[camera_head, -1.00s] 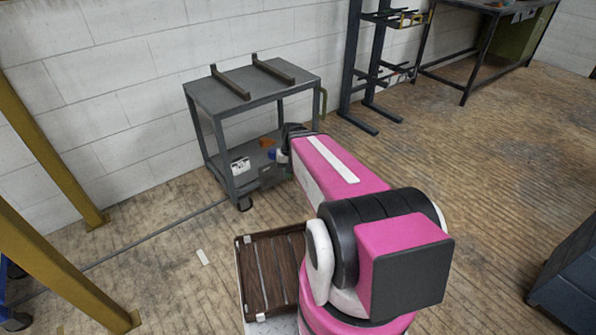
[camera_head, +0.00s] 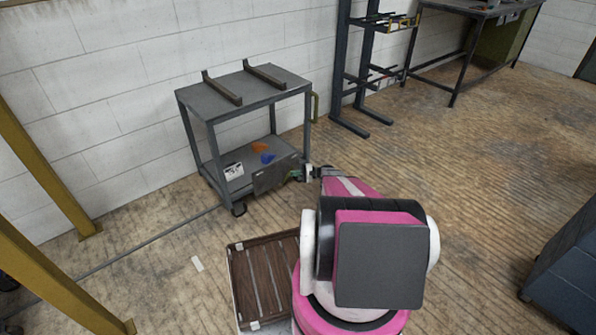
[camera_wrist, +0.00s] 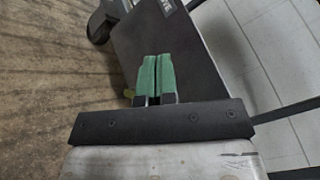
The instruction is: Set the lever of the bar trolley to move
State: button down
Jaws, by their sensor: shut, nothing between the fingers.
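The grey bar trolley (camera_head: 225,103) stands against the wall in the head view, with a dark plate (camera_head: 272,176) low on its near side. The plate also fills much of the wrist view (camera_wrist: 190,60), with part of white lettering at its top edge. My gripper (camera_wrist: 157,76) has its green fingertips pressed together, empty, in front of the plate; contact cannot be told. A small yellow-green piece (camera_wrist: 128,94) shows just left of the fingers and may be the lever; most of it is hidden. In the head view my gripper (camera_head: 299,175) is at the plate's right end.
Two dark bars (camera_head: 222,88) lie on the trolley top. Orange and blue pieces (camera_head: 267,158) and a white label (camera_head: 233,171) are on the lower shelf. A trolley caster (camera_wrist: 99,27) is near the plate. A dark rack (camera_head: 361,80) stands right; open floor lies beyond my arm.

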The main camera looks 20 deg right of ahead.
jog(key=w+d+f+m+t+y, duration=0.2)
jog(key=d+f+t, duration=0.6)
jog(key=d+f, duration=0.4)
jog(key=w+d+m, duration=0.1)
jog(key=w+d, duration=0.1)
jog(key=d, duration=0.1)
jog(key=shift+w+m, duration=0.2)
jog(key=shift+m, duration=0.2)
jog(key=shift+a+r, duration=0.1)
jog(key=shift+r, duration=0.05)
